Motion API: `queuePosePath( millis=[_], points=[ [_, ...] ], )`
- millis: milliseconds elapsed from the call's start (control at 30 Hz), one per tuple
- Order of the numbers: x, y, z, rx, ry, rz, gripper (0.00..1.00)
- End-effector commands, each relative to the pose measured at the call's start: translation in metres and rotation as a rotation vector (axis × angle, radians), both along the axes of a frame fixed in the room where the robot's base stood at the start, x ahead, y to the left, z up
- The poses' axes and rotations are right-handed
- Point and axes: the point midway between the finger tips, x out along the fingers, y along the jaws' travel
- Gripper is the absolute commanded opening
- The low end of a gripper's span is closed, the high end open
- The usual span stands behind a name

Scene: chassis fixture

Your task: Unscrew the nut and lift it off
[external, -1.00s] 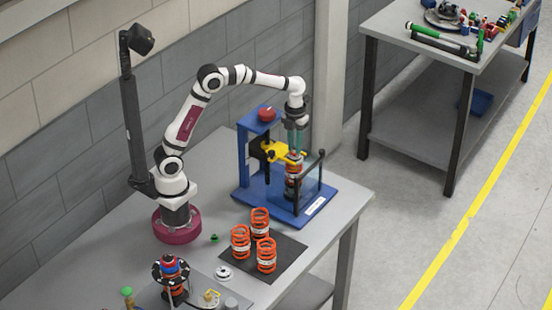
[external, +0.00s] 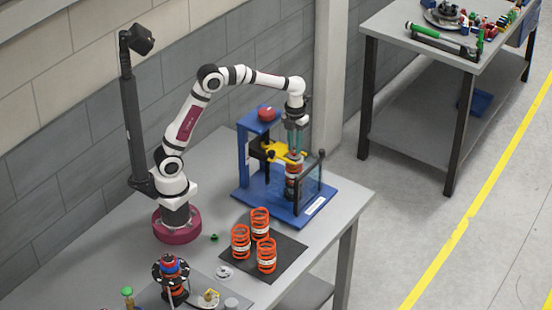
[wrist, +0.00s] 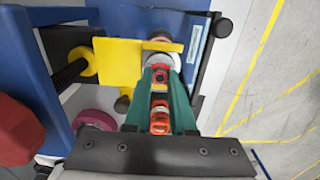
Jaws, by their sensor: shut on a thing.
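My gripper (external: 295,150) points straight down over the blue fixture (external: 262,190), at the top of the orange coil-spring strut (external: 292,182) that stands upright in it. In the wrist view, the green fingers (wrist: 161,66) are closed around a small red piece, which I take to be the nut (wrist: 160,76). The fingers partly hide it, so its thread and any gap beneath it do not show. A yellow clamp plate (wrist: 112,62) reaches in beside the strut top, close to the fingers.
The fixture's blue post carries a red knob (external: 267,114). A clear guard with black posts (external: 322,153) stands close on the right. Several orange springs (external: 240,243) stand on a dark mat in front. A second strut assembly (external: 171,280) stands at the front left.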

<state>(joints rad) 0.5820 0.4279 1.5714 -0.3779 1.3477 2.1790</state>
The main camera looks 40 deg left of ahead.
Motion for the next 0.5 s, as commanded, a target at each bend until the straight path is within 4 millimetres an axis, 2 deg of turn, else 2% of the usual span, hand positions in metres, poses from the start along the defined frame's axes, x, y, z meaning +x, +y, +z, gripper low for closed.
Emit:
queuePosePath(
  millis=[267, 367, 467, 500],
  points=[
    [0.0000, 0.0000, 0.0003, 0.000, 0.000, 0.016, 0.00],
    [-0.0001, 0.0001, 0.0010, 0.000, 0.000, 0.222, 0.00],
    [-0.0002, 0.0002, 0.0021, 0.000, 0.000, 0.532, 0.00],
    [-0.0003, 0.0003, 0.0021, 0.000, 0.000, 0.553, 0.00]
  ],
)
